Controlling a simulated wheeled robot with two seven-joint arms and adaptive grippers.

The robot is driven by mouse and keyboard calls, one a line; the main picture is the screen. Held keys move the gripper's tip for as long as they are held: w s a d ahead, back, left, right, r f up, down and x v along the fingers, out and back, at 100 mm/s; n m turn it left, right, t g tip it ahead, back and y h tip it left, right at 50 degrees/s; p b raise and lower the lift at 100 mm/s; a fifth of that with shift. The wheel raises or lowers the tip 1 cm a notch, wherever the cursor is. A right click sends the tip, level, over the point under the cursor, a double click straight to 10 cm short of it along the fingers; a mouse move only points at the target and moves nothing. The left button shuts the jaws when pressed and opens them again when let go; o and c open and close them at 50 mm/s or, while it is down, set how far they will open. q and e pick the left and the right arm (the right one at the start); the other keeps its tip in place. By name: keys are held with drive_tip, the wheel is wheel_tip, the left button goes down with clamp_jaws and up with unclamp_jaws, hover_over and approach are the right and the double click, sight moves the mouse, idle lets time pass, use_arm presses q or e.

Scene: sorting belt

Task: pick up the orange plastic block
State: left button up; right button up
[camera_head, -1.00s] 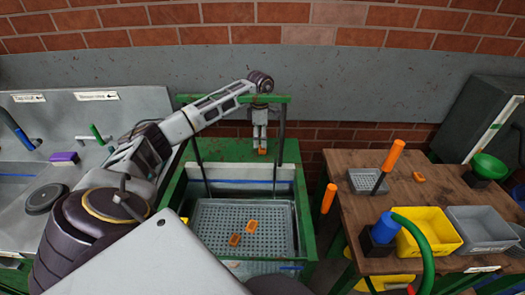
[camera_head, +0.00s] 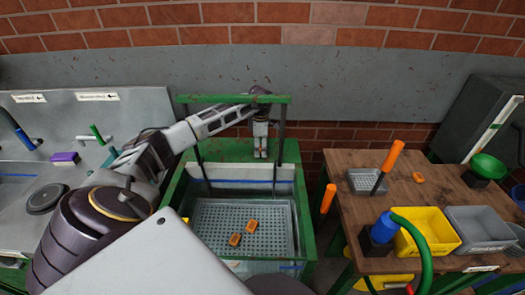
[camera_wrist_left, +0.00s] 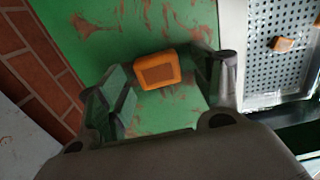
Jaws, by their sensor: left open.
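An orange plastic block (camera_wrist_left: 158,69) lies on the green painted surface (camera_wrist_left: 150,118) in the left wrist view. My left gripper (camera_wrist_left: 164,82) is open, with one finger on each side of the block; I cannot tell whether they touch it. In the head view my left gripper (camera_head: 260,153) points down over the green surface behind the tray, and that block is hidden. Two more orange blocks, one at the front (camera_head: 235,239) and one behind it (camera_head: 251,224), lie in the grey perforated tray (camera_head: 212,212). My right gripper is not in view.
A green frame bar (camera_head: 215,99) crosses beside my left arm. On the right, a wooden table (camera_head: 350,210) holds a small grey basket (camera_head: 360,181), another orange block (camera_head: 418,177), a yellow bin (camera_head: 455,225) and a grey bin (camera_head: 483,215).

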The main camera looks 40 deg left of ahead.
use_arm(q)
drive_tip(key=c, duration=0.9)
drive_tip(key=shift+c, duration=0.2)
drive_tip(key=shift+r, duration=0.15)
wheel_tip(320, 180, up, 10)
idle(0.6)
